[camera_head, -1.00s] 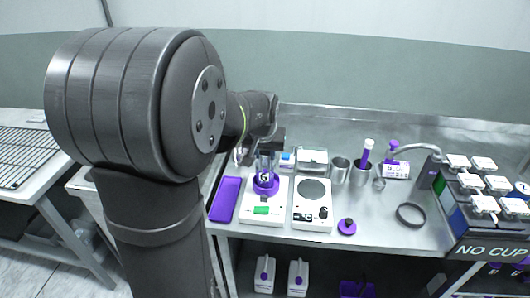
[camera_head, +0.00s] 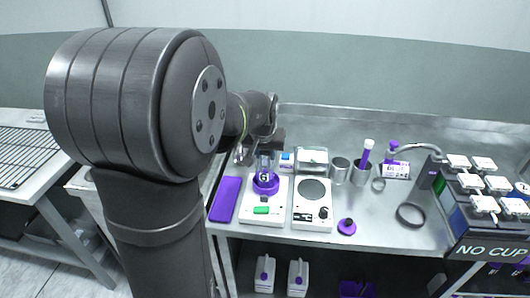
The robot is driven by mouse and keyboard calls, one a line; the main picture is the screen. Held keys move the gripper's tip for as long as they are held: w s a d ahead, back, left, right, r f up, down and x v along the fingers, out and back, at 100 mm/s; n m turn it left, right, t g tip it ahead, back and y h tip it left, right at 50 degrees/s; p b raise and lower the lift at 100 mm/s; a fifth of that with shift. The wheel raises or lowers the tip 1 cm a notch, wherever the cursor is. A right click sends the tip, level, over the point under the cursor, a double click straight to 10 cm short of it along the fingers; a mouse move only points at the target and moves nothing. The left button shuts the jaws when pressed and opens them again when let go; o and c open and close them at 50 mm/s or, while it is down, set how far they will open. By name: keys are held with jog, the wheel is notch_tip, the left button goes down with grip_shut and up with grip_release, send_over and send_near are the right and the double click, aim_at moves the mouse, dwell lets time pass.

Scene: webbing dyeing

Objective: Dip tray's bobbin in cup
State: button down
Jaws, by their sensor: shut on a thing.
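The purple tray (camera_head: 225,199) lies flat on the steel bench, left of the left white device, and looks empty. A purple round cup (camera_head: 266,188) with a dark inside and a pale mark sits on the left white device (camera_head: 263,214). My gripper (camera_head: 266,163) points down right over this cup, its fingers close to the rim. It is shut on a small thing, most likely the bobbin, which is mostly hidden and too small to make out. I cannot tell how deep it is in the cup.
A second white device with a round plate (camera_head: 313,206) stands close on the right.

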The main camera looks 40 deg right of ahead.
jog(key=shift+r, duration=4.6)
notch_tip(320, 180, up, 4)
